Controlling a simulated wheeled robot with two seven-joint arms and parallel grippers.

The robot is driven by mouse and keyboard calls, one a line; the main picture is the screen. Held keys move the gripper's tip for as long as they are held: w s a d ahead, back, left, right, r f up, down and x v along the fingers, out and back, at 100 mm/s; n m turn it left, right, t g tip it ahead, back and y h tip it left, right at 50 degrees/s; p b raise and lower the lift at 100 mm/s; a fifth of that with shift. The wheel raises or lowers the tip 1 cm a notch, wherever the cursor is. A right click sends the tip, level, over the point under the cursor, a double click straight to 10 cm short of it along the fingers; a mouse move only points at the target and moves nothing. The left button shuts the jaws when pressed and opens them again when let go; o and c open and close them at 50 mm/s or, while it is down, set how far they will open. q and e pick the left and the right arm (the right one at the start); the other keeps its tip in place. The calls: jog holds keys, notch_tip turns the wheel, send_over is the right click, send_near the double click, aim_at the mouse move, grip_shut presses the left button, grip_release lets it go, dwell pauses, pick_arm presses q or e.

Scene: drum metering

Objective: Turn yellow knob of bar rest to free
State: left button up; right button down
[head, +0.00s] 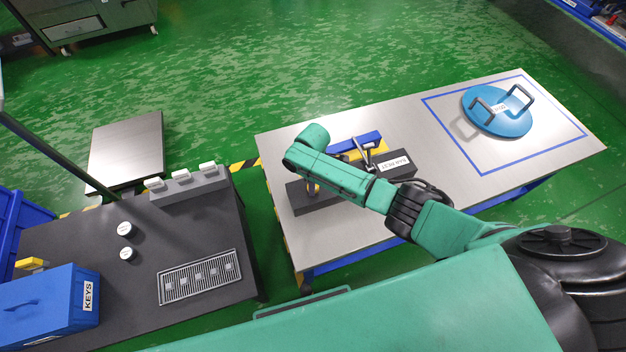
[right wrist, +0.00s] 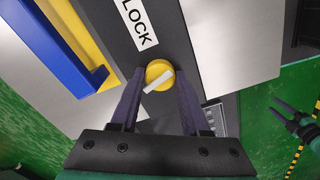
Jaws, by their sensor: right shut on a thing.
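The bar rest (head: 399,165) is a dark block with a "BAR REST" label on the metal table. Its yellow round knob (right wrist: 158,75) has a white pointer lying diagonally, from lower left to upper right. A "LOCK" label (right wrist: 138,22) sits on the dark block above the knob in the right wrist view. My right gripper (right wrist: 159,84) is shut on the knob, one finger on each side. In the head view my right arm hides most of this spot. My left gripper (right wrist: 285,112) shows at the right edge of the wrist view, fingers apart and empty.
A blue bar (head: 362,141) and yellow part sit by the rest. A blue disc with two handles (head: 497,110) lies inside a blue outline on the table. The dark bench (head: 90,235) at left holds a blue KEYS box (head: 45,305) and a grated tray (head: 200,277).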

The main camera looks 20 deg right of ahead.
jog(key=shift+m+p, duration=0.5)
jog(key=shift+m, duration=1.2)
jog(key=shift+c, duration=1.9)
grip_release()
jog(key=shift+r+p, duration=0.3)
jog(key=shift+r, duration=0.25)
notch_tip(320, 180, up, 14)
jog(key=p, duration=0.2)
jog(key=shift+f, duration=0.25)
